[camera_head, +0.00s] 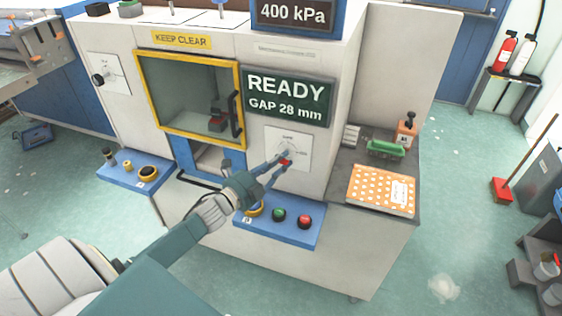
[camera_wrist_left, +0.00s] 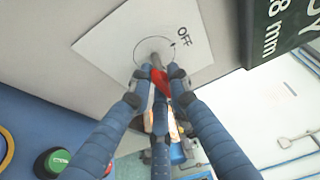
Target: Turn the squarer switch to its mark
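The squarer switch plate (camera_head: 301,139) is a white square on the machine's front, right of the window and below the READY display. It also shows in the wrist view (camera_wrist_left: 115,40), with a thin dial circle, a small dark tick and the word OFF. The switch's red lever (camera_wrist_left: 161,84) points away from the OFF label. My left gripper (camera_head: 283,160) is at the switch, and in the wrist view its blue fingers (camera_wrist_left: 158,75) close around the lever and hub. The fingers partly hide the hub. My right gripper is not in view.
A blue ledge (camera_head: 272,236) with a green button (camera_head: 279,214) and a red button (camera_head: 304,221) juts out below the switch. A side shelf to the right holds an orange dotted box (camera_head: 372,190) and a green-handled brush (camera_head: 386,149). The yellow-framed window (camera_head: 147,88) is at left.

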